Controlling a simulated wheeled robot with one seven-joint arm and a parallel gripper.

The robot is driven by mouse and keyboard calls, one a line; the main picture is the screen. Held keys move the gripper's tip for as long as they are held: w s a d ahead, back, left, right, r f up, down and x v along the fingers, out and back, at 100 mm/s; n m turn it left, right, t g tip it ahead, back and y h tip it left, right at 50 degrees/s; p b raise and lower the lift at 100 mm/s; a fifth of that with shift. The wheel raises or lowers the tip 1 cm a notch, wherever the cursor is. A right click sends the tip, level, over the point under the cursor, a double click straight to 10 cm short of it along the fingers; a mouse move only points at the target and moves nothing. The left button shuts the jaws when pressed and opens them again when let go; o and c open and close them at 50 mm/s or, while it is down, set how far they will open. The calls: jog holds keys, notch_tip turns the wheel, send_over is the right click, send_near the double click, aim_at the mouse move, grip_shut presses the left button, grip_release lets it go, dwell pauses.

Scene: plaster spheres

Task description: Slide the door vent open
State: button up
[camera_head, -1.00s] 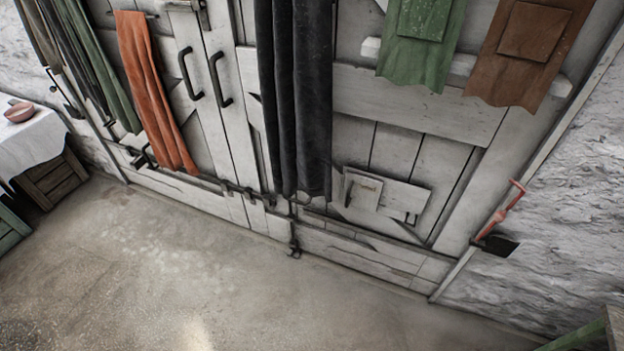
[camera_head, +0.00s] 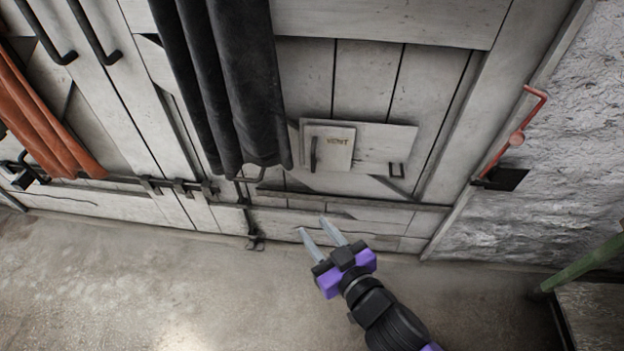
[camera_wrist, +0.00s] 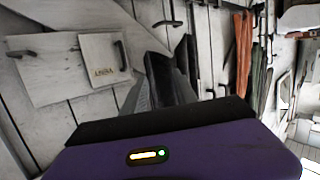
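The door vent is a small pale plate (camera_head: 335,160) marked VENT, with a dark upright handle (camera_head: 313,154) on its left side. It lies over the left part of a wider white panel (camera_head: 380,138) low on the white plank door. A small dark bracket (camera_head: 396,170) sits at the panel's lower right. In the wrist view the vent plate (camera_wrist: 98,52) appears upside down, with its handle (camera_wrist: 121,55) at the right. My gripper (camera_head: 311,224) is open and empty, its two fingers apart. In the head view it appears below the vent, not touching the handle.
Dark curtains (camera_head: 235,80) hang just left of the vent. A red lever (camera_head: 510,140) is on the stone wall at right. A dark latch (camera_head: 252,230) stands at the door's foot. A green-edged piece (camera_head: 590,262) is at lower right. The floor (camera_head: 120,270) is clear.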

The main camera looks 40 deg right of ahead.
jog(key=w+d+f+m+h+b, duration=0.2)
jog(key=w+d+f+h+b, duration=0.2)
jog(key=w+d+f+b, duration=0.3)
jog(key=m+g+h+b, duration=0.1)
jog(key=m+h+b, duration=0.3)
jog(key=b, duration=0.3)
send_near(313, 162)
jog(key=x, duration=1)
jog(key=shift+w+d, duration=0.2)
jog(key=shift+w, duration=0.05)
grip_shut()
